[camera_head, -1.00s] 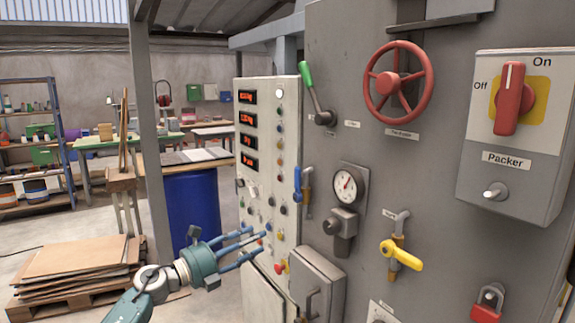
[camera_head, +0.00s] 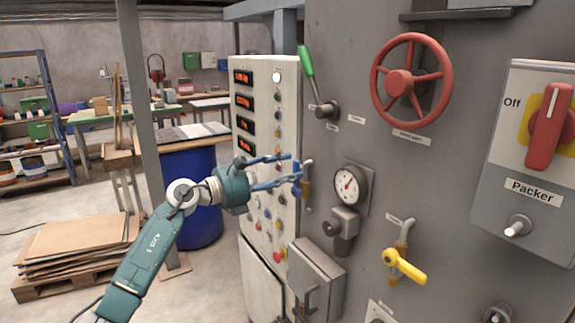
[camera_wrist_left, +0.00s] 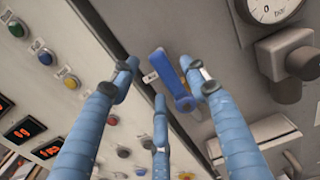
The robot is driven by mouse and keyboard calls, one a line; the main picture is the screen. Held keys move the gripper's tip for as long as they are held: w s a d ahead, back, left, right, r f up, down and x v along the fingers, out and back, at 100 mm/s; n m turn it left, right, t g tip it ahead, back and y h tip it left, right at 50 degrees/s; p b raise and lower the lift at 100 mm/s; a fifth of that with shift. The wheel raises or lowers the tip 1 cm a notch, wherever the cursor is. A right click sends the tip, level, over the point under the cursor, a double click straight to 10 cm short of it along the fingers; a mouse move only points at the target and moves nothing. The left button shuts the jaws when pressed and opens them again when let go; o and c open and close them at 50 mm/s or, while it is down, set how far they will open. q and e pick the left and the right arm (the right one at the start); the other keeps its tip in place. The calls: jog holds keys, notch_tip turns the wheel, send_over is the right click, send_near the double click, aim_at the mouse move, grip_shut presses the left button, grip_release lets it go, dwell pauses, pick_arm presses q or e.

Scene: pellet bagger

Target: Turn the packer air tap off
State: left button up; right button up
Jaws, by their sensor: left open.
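A tap with a blue handle (camera_wrist_left: 167,70) is on the grey machine panel beside the cream control cabinet. In the head view, the blue tap (camera_head: 307,172) is partly behind my fingertips. Its handle looks roughly upright there. A second tap with a yellow lever (camera_head: 404,266) is lower right, its lever slanting down to the right. The tap labels are too small to read. My left gripper (camera_head: 293,170) is open and empty, its blue fingers pointing at the blue tap. In the wrist view, the fingertips of my left gripper (camera_wrist_left: 163,82) are spread around the blue handle; contact cannot be told.
A gauge (camera_head: 350,186), a grey knob valve (camera_head: 340,224) and a grey box (camera_head: 316,276) stand out right of and below the blue tap. A red handwheel (camera_head: 400,84) and Packer switch box (camera_head: 515,190) are farther right. The cream control cabinet (camera_head: 262,215) borders on the left.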

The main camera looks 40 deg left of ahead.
pick_arm(q)
jog(key=shift+w+d+r, duration=0.1)
jog(key=shift+w+d, duration=0.15)
jog(key=shift+c, duration=1)
grip_shut()
pick_arm(e)
jog(key=shift+w+a+r, duration=0.15)
jog(key=shift+a, duration=0.4)
